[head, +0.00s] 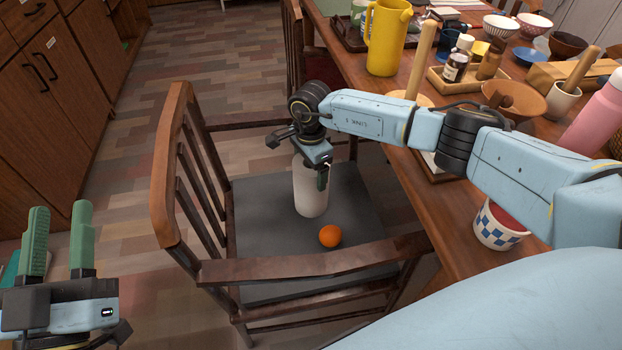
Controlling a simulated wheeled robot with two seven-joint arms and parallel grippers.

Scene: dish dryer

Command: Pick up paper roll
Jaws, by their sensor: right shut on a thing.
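The white paper roll (310,192) is upright over the dark seat of the wooden chair. My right gripper (309,172) points down at the roll's upper part and is shut on it. One green finger shows at the roll's right side; the other finger is hidden. I cannot tell whether the roll's bottom touches the seat. My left gripper (59,209) is at the lower left, with its two green fingers pointing up, apart and empty.
An orange (330,236) lies on the chair seat (262,225) near the roll. The chair's backrest (165,190) and arms surround the seat. The crowded table (455,235) holds a yellow pitcher (388,38), a checkered cup (497,228) and a pink bottle (597,118). Open floor lies left.

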